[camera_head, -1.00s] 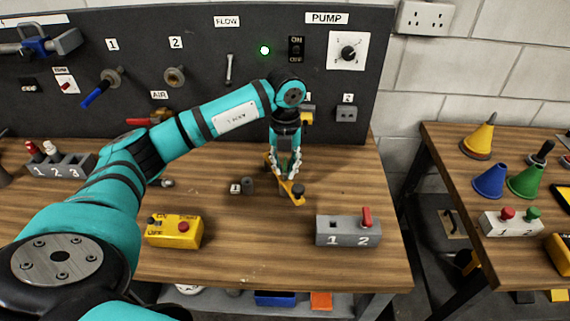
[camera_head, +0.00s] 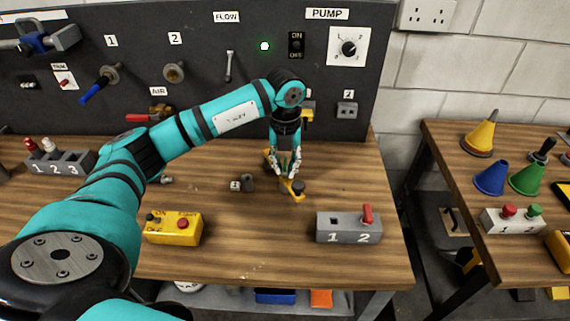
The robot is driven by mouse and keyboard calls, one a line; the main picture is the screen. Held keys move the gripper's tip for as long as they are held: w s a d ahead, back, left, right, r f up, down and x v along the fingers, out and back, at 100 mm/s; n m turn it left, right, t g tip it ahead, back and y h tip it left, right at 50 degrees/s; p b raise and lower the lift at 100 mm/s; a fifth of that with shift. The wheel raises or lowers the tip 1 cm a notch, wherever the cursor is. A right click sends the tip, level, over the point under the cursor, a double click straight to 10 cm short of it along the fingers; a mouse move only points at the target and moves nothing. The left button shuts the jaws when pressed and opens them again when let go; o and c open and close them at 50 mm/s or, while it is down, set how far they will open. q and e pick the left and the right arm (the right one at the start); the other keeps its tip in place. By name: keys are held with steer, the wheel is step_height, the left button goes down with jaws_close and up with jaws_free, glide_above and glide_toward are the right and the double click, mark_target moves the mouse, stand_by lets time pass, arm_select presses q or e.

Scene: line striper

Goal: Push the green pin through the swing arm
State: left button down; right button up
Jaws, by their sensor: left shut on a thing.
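The yellow swing arm (camera_head: 296,195) is a narrow bar lying at a slant on the bench. A dark knob (camera_head: 298,187) stands near its front end. My left gripper (camera_head: 288,172) points straight down at the bar, behind the knob. Its fingers are shut on the swing arm, as far as I can tell at this size, and they hide the bar's middle. I cannot make out a green pin; it may be hidden by the fingers. My right gripper is not in view.
A small dark post (camera_head: 247,182) with a label stands left of the swing arm. A yellow switch box (camera_head: 173,229) and a grey 1-2 block (camera_head: 348,231) stand in front. The black panel (camera_head: 220,85) closes off the back. Bench between the boxes is clear.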

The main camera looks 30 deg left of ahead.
arm_select(q)
steer(key=shift+f, duration=0.4)
steer(key=c, duration=0.9)
jaws_free()
steer(key=shift+r, duration=0.1)
steer(key=shift+r+p, duration=2.3)
steer(key=shift+r, duration=1.25)
